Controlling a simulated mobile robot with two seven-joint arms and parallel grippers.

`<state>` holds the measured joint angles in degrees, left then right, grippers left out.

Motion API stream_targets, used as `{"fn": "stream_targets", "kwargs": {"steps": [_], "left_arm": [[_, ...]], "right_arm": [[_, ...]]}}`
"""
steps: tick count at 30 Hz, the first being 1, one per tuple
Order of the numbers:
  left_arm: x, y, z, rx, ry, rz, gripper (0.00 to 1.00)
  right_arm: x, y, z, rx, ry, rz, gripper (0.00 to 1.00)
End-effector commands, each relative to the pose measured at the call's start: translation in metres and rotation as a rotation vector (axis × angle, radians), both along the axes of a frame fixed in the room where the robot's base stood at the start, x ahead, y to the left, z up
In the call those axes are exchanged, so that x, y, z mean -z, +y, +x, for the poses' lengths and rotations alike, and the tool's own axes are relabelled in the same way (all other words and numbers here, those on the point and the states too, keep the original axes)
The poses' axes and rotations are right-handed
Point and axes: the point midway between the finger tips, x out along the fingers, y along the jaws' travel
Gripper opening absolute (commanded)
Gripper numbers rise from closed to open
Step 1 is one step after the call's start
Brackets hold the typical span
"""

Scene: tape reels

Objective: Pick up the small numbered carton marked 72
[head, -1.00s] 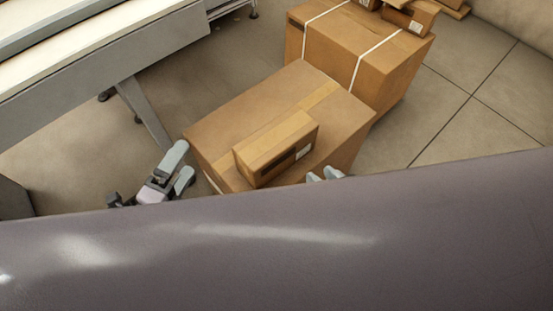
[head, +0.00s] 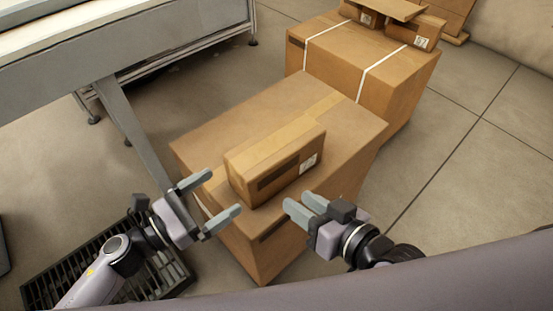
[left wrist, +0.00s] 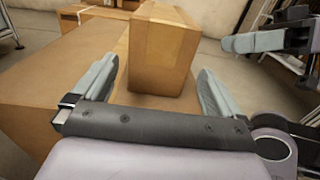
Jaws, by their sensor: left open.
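A small brown carton (head: 275,165) lies on top of a large carton (head: 330,110). It has a dark strip and a white label on its near side; I cannot read the number. My left gripper (head: 208,198) is open and empty, just left of the small carton. In the left wrist view the small carton (left wrist: 162,50) stands ahead, between the lines of the open fingers (left wrist: 155,90). My right gripper (head: 304,206) is at the carton's near right, apart from it, with its two fingers close together. It also shows in the left wrist view (left wrist: 235,43).
A second large carton (head: 400,88) with white straps stands behind, bearing small labelled cartons (head: 418,32) whose numbers I cannot read. A grey-framed table (head: 150,50) stands at the left. A dark grate (head: 60,275) lies at the lower left. Floor at the right is free.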

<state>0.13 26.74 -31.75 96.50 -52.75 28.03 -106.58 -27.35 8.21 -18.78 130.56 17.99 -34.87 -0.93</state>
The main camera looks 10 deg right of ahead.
Motion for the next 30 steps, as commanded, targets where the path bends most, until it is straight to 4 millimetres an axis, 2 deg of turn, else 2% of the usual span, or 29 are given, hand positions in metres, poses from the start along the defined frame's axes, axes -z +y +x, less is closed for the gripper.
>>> {"fn": "stream_targets", "kwargs": {"steps": [9,18,20,21,24,30], "left_arm": [[0.004,-0.038,0.022,0.0,0.002,-0.002,1.0],[0.004,-0.042,0.024,-0.002,0.005,-0.002,1.0],[0.004,-0.042,0.024,-0.002,0.005,-0.002,0.84],[0.004,-0.042,0.024,-0.002,0.005,-0.002,0.71],[0.004,-0.042,0.024,-0.002,0.005,-0.002,0.41],[0.002,-0.042,0.024,-0.001,0.002,-0.006,0.41]], "right_arm": [[0.001,0.005,0.001,-0.01,-0.001,0.029,0.36],[0.0,0.005,0.001,-0.011,-0.001,0.031,0.36],[0.0,0.005,0.001,-0.011,-0.001,0.031,0.36],[0.0,0.005,0.001,-0.011,-0.002,0.031,0.36],[0.0,0.005,0.001,-0.011,-0.002,0.031,0.36],[0.0,0.005,0.001,-0.011,-0.003,0.031,0.36]]}}
